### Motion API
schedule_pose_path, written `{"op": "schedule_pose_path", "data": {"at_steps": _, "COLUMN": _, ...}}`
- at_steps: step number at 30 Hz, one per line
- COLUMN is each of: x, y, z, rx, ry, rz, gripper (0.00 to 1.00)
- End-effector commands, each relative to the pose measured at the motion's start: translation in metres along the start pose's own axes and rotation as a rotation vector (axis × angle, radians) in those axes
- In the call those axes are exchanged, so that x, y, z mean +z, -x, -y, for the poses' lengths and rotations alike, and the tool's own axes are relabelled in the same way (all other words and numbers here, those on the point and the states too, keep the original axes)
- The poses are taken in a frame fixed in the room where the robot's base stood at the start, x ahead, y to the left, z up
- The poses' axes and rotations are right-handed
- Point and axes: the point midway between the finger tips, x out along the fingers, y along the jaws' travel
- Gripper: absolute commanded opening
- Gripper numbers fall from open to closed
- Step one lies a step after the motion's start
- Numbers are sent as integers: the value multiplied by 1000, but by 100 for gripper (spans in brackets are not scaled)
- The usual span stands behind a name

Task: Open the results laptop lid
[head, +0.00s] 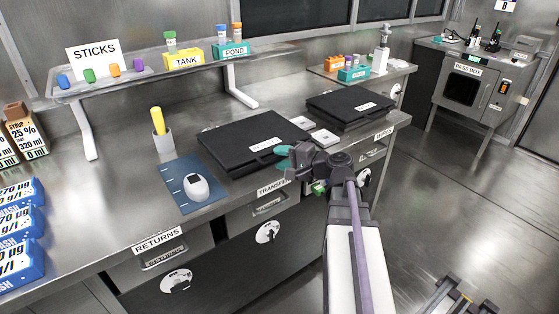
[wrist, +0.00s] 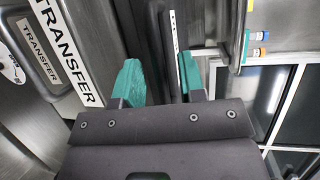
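Two flat black laptops lie shut on the steel bench in the head view. The nearer laptop (head: 240,140) has a white label near its front edge, and the farther laptop (head: 345,103) also has a white label. Both labels are too small to read, so I cannot tell which is the results laptop. My gripper (head: 284,155) is at the front right edge of the nearer laptop. In the wrist view my gripper (wrist: 160,82) has its two teal fingertips apart, with the dark laptop edge (wrist: 147,40) beyond the gap. Contact with the lid cannot be told.
A white mouse (head: 197,187) on a blue mat (head: 175,190) and a grey cup (head: 163,140) stand left of the nearer laptop. Small white pads (head: 324,137) lie between the laptops. A raised shelf (head: 140,78) runs behind. Drawers, including TRANSFER (head: 270,188), are below.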

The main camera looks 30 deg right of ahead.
Motion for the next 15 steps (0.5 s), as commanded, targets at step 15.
{"op": "schedule_pose_path", "data": {"at_steps": 15, "x": 0, "y": -10, "z": 0, "rx": 1, "ry": 1, "rz": -1, "gripper": 21}}
